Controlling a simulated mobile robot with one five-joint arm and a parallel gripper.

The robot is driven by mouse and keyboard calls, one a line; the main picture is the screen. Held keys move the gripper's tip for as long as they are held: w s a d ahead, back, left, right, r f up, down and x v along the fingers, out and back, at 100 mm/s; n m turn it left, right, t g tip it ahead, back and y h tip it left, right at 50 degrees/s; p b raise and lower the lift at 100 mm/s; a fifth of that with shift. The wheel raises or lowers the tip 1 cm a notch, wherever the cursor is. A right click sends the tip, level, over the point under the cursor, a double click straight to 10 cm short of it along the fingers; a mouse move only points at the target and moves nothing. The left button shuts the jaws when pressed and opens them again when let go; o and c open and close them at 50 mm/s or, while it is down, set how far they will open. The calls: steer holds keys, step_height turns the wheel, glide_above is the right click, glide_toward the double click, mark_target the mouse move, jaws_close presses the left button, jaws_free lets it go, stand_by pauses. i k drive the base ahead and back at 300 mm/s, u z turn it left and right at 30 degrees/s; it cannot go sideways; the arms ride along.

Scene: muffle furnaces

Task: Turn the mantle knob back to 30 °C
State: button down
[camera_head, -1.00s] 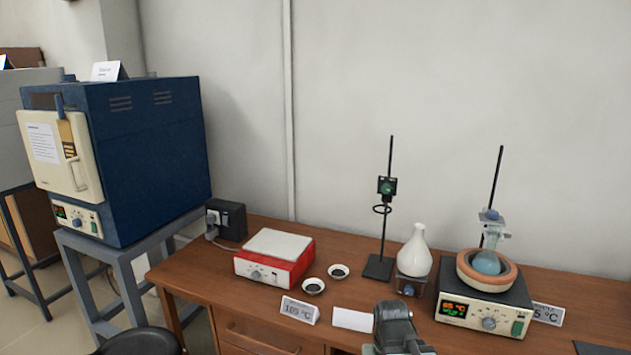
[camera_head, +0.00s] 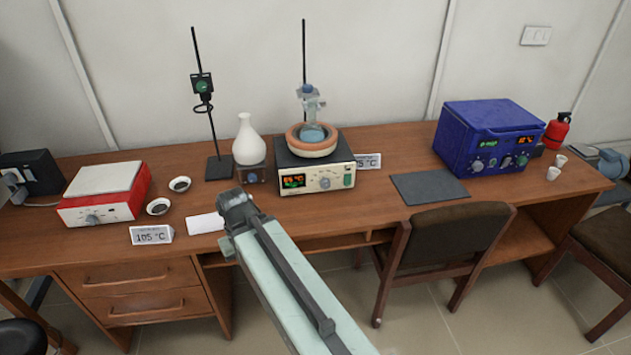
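The heating mantle (camera_head: 334,164) stands on the desk, a dark-topped box with a cream front and an orange-brown ring bowl (camera_head: 298,148). A blue-tinted round flask (camera_head: 313,133) sits in the bowl. The mantle knob (camera_head: 324,183) is a grey dial on the front, between a lit display (camera_head: 293,181) and a green switch (camera_head: 348,179). The display digits and knob angle are too small to read. My gripper end (camera_head: 235,205) is over the desk's front area, left of the mantle and apart from it. Its fingers cannot be made out.
A white bottle (camera_head: 246,145) on a small heater and a stand (camera_head: 218,168) are left of the mantle. A red hotplate (camera_head: 103,199), two dishes and a "105 °C" card (camera_head: 151,235) lie further left. A blue bath (camera_head: 489,132) and grey mat (camera_head: 429,187) are right. Chairs stand in front.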

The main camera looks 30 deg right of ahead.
mark_target(325, 183)
steer(key=u, duration=2.05)
steer(key=k, duration=0.85)
steer(key=z, duration=0.35)
steer(key=i, duration=0.5)
steer(key=z, duration=0.05)
